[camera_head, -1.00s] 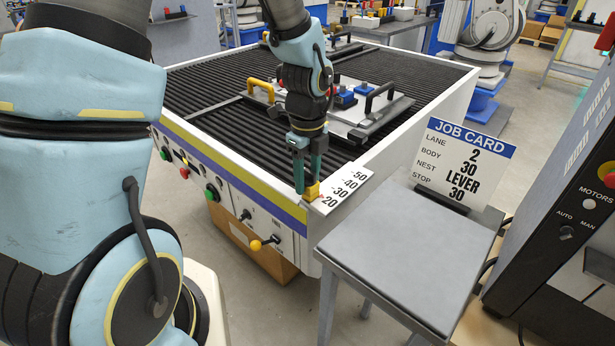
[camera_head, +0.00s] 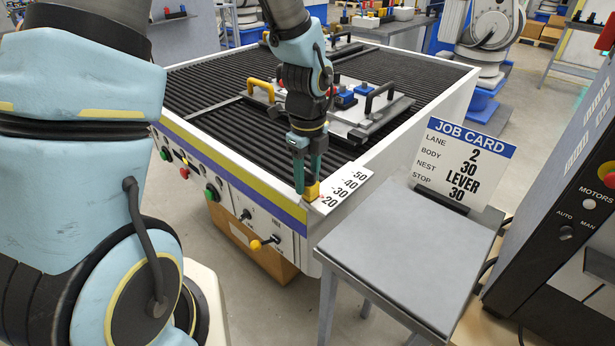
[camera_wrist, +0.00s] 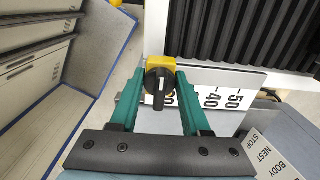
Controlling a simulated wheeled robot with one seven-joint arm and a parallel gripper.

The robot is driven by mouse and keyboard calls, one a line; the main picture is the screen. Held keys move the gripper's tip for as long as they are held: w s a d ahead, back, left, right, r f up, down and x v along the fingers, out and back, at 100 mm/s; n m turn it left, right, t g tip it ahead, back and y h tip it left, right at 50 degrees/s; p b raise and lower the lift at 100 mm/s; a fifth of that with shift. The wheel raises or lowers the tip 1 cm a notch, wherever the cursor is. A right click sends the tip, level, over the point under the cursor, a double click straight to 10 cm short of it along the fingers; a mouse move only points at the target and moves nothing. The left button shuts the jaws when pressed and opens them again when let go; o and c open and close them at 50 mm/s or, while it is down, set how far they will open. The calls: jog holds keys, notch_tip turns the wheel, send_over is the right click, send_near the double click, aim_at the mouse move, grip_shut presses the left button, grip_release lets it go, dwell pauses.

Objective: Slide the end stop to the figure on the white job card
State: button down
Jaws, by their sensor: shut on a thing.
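The end stop is a yellow block (camera_head: 313,191) at the near corner of the conveyor table. In the wrist view it shows as a yellow body with a black knob (camera_wrist: 160,76). My gripper (camera_head: 307,183) points down and is shut on it, one green finger on each side. The white scale plate (camera_head: 343,189) beside it carries 50, 40, 30 and 20. The stop sits by the 20 end, with a small red mark next to 20. In the wrist view the lower figures are hidden behind a finger.
The job card stands on a grey side table (camera_head: 410,250) right of the conveyor. A yellow-knobbed lever (camera_head: 257,244) sticks out of the front panel. A dark control cabinet (camera_head: 560,200) stands at right.

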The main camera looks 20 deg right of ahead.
dwell(0.3)
jog(key=w+d, duration=0.2)
jog(key=d, duration=0.1)
jog(key=shift+d+p, duration=0.25)
jog(key=shift+p, duration=0.15)
jog(key=shift+c, duration=2.2)
grip_release()
notch_tip(320, 180, up, 11)
jog(key=b, duration=0.1)
jog(key=shift+b, duration=0.35)
jog(key=shift+f, duration=0.1)
